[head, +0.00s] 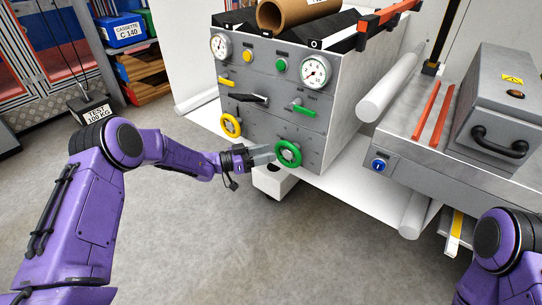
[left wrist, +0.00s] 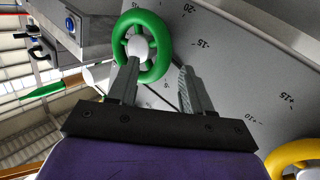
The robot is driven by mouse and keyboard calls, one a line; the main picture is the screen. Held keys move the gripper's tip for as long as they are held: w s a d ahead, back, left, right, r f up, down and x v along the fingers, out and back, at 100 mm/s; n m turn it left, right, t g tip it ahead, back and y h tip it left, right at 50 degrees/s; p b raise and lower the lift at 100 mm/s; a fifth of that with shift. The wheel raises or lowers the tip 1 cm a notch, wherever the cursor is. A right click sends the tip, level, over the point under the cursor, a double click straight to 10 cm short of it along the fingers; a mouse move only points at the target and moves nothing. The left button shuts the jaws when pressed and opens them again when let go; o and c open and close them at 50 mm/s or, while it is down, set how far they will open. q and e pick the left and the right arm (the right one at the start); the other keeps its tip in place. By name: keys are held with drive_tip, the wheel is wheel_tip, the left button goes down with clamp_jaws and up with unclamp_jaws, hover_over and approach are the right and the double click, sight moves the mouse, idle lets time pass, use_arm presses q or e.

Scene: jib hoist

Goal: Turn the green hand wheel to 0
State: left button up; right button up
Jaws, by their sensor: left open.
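The green hand wheel (head: 288,154) is at the lower right of the grey panel's front in the head view. My left gripper (head: 264,153) is open just left of the wheel, fingers toward it. In the left wrist view the green wheel (left wrist: 149,73) shows a thick rim, spokes and a pale hub. One finger of my left gripper (left wrist: 158,72) overlaps the wheel; the other is right of the rim. I cannot tell whether they touch. Scale marks such as -15 and -20 show beside the wheel; I cannot read its setting. My right gripper is out of view.
A yellow hand wheel (head: 231,125), a black lever (head: 249,98) and a green lever (head: 303,109) are on the same panel. A grey unit with a black handle (head: 499,142) stands at the right. The floor in front is clear.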

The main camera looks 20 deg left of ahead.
use_arm(q)
drive_tip(key=shift+x, duration=1.2)
clamp_jaws()
drive_tip(key=shift+r, duration=0.2)
